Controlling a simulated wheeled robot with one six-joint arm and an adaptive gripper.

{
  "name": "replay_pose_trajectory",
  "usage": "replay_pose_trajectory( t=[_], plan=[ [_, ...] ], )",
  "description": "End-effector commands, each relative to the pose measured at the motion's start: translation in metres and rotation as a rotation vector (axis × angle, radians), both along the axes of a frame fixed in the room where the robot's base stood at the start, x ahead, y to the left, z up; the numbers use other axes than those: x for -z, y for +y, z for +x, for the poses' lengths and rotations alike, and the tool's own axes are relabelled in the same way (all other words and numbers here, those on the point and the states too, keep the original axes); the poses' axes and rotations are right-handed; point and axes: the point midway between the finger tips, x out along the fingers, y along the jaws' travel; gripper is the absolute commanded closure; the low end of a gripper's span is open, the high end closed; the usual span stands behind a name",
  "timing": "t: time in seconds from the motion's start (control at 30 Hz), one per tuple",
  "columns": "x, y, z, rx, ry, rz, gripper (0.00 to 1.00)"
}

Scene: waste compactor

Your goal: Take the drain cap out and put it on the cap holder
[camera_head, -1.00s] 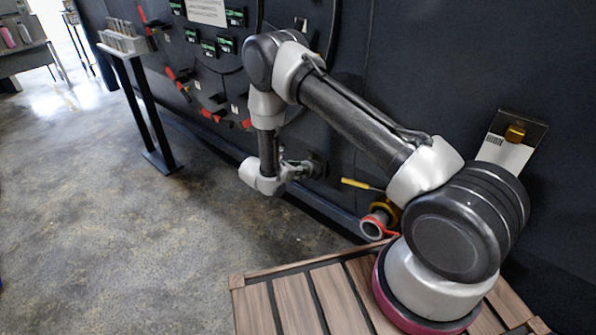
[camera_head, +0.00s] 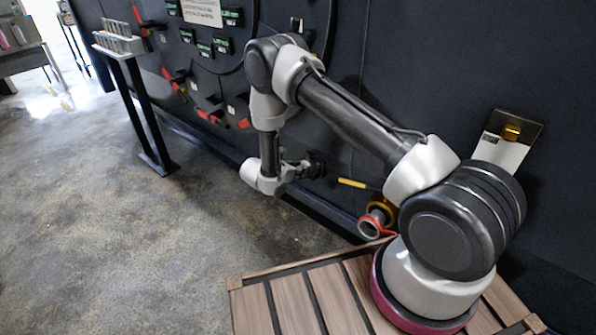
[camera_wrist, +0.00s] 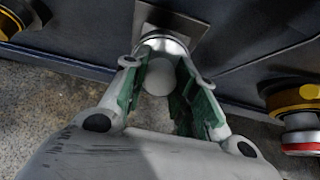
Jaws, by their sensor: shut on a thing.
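My gripper (camera_wrist: 168,95) has green-lined fingers shut around a pale round piece (camera_wrist: 158,76), which looks like the drain cap. Behind it, a silver ring (camera_wrist: 166,44) sits on a square plate (camera_wrist: 190,24) on the dark wall, which appears to be the cap holder. The cap is at the ring; I cannot tell whether it is fully seated. In the head view my gripper (camera_head: 300,168) reaches the wall, and the cap is hidden there. The drain outlet (camera_head: 372,224), with a red ring and yellow collar, is to the right and looks open; it also shows in the wrist view (camera_wrist: 300,138).
A yellow handle (camera_head: 352,183) sticks out between my gripper and the drain outlet. Another yellow fitting (camera_wrist: 12,22) shows at the wrist view's left edge. A black stand (camera_head: 140,105) with a rack is at the left. The floor before the wall is clear.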

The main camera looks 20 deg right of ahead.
Motion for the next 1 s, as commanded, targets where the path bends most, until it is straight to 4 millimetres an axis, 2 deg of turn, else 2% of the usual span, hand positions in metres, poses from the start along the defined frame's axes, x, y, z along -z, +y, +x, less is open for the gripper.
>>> replay_pose_trajectory(
  t=[0.1,0.13,0.27,0.5,0.57,1.0],
  plan=[
    [-0.0004,0.0,0.0002,0.0,-0.001,-0.001,0.97],
    [-0.0003,0.0,0.0001,0.0,-0.001,-0.001,0.7],
    [-0.0003,0.0,0.0001,0.0,-0.001,-0.001,0.47],
    [-0.0001,0.0,0.0,0.0,0.0,0.0,0.47],
    [0.0002,0.0,-0.0002,0.0,0.0,0.0,0.36],
    [-0.0035,0.0052,-0.0031,-0.001,0.0,0.0,0.36]
  ],
)
